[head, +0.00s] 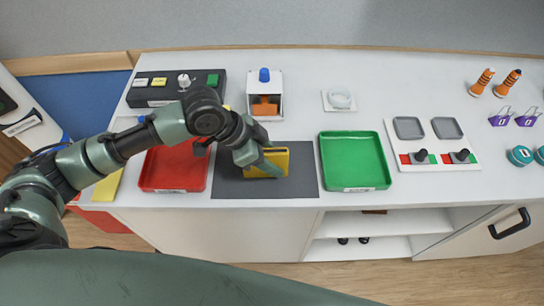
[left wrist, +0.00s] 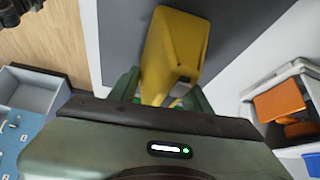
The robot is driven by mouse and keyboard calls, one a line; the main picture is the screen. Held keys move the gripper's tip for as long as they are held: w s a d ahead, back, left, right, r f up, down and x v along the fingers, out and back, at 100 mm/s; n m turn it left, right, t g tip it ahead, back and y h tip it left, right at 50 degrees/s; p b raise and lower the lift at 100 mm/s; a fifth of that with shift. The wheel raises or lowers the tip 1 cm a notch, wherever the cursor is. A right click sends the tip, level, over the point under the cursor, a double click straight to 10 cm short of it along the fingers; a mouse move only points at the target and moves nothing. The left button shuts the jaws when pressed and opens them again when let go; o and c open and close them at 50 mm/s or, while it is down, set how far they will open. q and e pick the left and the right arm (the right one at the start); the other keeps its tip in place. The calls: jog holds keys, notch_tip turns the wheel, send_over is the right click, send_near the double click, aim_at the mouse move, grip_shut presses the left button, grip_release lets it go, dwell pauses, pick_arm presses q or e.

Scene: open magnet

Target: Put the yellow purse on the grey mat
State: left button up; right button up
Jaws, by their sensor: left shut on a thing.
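The yellow purse (head: 274,162) is at the grey mat (head: 297,184) in the head view, between the red and green trays. My left gripper (head: 262,163) is shut on the purse. In the left wrist view the purse (left wrist: 172,50) sits between the two green fingers (left wrist: 160,92), with the grey mat (left wrist: 235,20) behind it. I cannot tell whether the purse touches the mat or is held just above it. My right gripper is not in view.
A red tray (head: 172,186) lies left of the mat and a green tray (head: 355,181) right of it. Behind stand a black control box (head: 150,96) and a white box with an orange thing (head: 265,88). The counter's front edge (head: 260,204) is close to the mat.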

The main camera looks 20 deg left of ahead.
pick_arm(q)
jog(key=o, duration=1.5)
jog(key=b+v, duration=0.1)
jog(key=v, duration=1.1)
